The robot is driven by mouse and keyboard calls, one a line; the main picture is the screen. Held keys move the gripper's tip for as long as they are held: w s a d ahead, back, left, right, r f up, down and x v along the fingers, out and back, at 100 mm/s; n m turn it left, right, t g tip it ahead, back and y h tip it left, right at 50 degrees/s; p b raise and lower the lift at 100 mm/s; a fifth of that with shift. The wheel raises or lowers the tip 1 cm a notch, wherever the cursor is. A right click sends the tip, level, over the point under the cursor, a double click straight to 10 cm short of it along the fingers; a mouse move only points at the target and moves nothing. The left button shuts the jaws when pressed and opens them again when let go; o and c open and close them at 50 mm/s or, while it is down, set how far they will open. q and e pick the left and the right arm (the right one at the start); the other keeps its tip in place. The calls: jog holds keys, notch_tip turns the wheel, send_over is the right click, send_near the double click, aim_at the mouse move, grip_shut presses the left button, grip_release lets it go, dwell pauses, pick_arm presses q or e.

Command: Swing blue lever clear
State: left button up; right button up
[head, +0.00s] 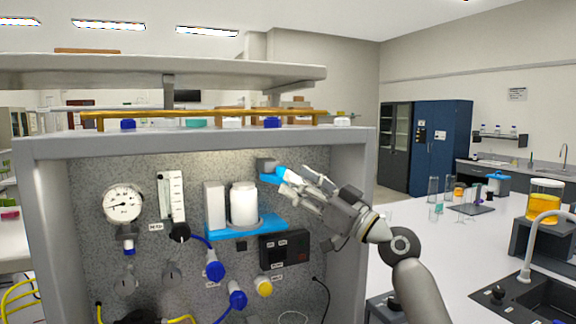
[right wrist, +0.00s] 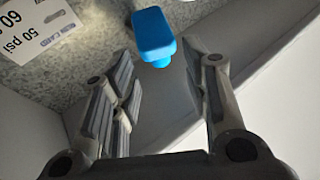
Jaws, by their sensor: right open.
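The blue lever (head: 270,179) sticks out below a small grey block on the speckled panel, at the upper right of the rig. In the right wrist view its blue handle (right wrist: 153,35) shows at the top, between the lines of the two fingers and near their tips. My right gripper (head: 296,186) reaches in from the right, with its fingers at the lever. It is open, with a wide gap between the fingers (right wrist: 163,75), and nothing is gripped. I cannot tell whether a finger touches the lever. My left gripper is not in view.
A blue bracket (head: 235,231) holding a white cylinder (head: 243,203) sits left of the lever. A black control box (head: 284,250) is below. The grey frame's right post (head: 350,215) stands beside my wrist. A white label (right wrist: 45,27) is near the lever.

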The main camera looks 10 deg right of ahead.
aim_at(275, 173)
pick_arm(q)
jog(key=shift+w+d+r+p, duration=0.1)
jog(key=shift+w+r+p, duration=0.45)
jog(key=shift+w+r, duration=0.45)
pick_arm(e)
jog(key=x, duration=0.3)
jog(key=shift+w+a+r, duration=0.1)
jog(key=shift+w+r, duration=0.05)
jog(key=shift+w, duration=0.05)
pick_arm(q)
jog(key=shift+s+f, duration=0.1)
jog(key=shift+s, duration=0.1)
